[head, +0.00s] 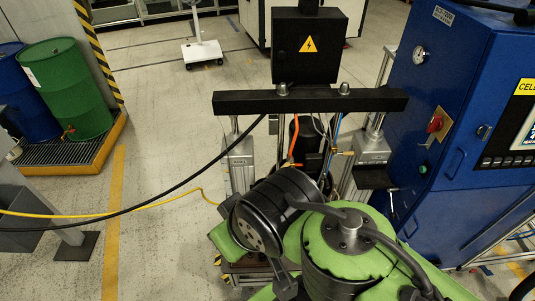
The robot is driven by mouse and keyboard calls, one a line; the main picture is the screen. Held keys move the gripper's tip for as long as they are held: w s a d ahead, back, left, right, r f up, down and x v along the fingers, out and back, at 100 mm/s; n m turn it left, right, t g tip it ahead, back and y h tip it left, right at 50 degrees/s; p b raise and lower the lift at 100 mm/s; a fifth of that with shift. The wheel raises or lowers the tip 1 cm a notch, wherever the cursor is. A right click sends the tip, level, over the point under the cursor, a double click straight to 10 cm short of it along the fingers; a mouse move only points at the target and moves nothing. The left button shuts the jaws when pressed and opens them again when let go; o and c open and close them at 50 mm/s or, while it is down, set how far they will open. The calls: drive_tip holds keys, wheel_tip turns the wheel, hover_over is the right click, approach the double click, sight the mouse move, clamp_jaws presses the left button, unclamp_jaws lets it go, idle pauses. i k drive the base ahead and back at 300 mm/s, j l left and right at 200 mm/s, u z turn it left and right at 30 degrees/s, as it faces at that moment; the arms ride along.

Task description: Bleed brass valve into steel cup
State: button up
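A green drum (66,90) stands at the far left in the head view. A tiny reddish-brass fitting (69,131) shows low on its front; it may be the brass valve, but it is too small to tell whether it is open. A small pale object (14,151) at the left edge may be the steel cup; this is unclear. My gripper is not in view. Thick black and green arm links, apparently mine, fill the lower middle and hide what lies behind them.
A blue drum (30,112) stands beside the green one on a yellow-edged grated pallet (75,155). A striped post (97,55) rises behind. A blue machine cabinet (440,110) stands right. Black and yellow cables cross the left floor, which is otherwise fairly open.

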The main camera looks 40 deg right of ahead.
sight(286, 164)
drive_tip(key=z, duration=1.05)
